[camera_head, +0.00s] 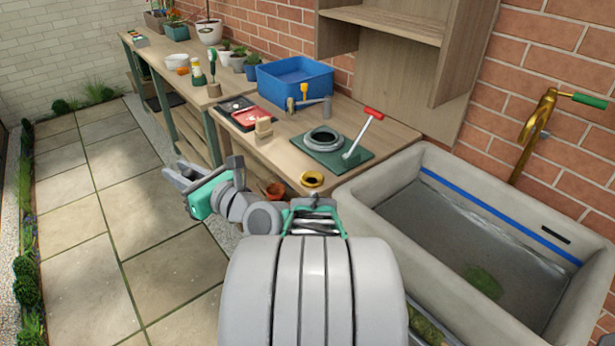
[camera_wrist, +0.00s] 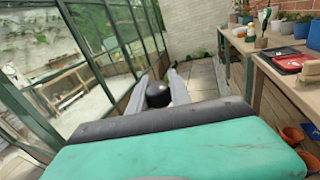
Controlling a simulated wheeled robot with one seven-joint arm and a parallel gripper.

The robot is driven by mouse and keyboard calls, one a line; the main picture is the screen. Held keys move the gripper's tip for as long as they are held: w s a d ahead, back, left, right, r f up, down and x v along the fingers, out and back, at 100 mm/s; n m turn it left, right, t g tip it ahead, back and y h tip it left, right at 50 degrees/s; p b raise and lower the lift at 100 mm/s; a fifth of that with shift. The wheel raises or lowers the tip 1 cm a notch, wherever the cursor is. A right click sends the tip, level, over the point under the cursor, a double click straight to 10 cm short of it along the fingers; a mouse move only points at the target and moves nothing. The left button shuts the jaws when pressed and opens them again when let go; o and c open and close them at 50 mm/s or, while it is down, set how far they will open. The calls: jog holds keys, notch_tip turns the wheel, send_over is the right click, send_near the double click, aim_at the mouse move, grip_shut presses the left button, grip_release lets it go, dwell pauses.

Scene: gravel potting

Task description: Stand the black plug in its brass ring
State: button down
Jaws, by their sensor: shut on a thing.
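The black plug (camera_wrist: 158,95) shows in the wrist view as a dark rounded knob between the two grey fingers of my gripper (camera_wrist: 159,86). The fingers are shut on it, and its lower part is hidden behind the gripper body. In the head view my gripper (camera_head: 178,174) is over the paved path, left of the bench and pointing away from it; I cannot make out the plug there. The brass ring (camera_head: 312,180) lies on the bench near its front edge, with a dark middle, to the right of my gripper and well apart from it.
A green board (camera_head: 358,160) with a grey ring (camera_head: 323,138) and a red-handled tool (camera_head: 373,114) lies behind the brass ring. The stone sink (camera_head: 400,180) stands to its right. A wooden block (camera_head: 264,130) and a blue tub (camera_head: 294,80) are farther left. The path is clear.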

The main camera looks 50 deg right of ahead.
jog(key=s+d+r+m+g+h+p, duration=0.1)
jog(key=s+d+m+h, duration=0.15)
jog(key=s+d, duration=0.45)
jog(key=s+d+r+m+h, duration=0.15)
jog(key=s+d+h, duration=0.25)
jog(key=d, duration=0.8)
jog(key=s+d+r+m+g+h+p, duration=0.1)
jog(key=s+d+m+h, duration=0.15)
jog(key=s+d, duration=0.45)
jog(key=w+d+f+b, duration=0.2)
jog(key=w+d+f, duration=0.8)
jog(key=w+f, duration=0.2)
jog(key=shift+w+f+b, duration=0.3)
jog(key=shift+w+b, duration=0.05)
jog(key=shift+w, duration=0.15)
jog(key=shift+f, duration=0.2)
jog(key=c, duration=1.2)
grip_release()
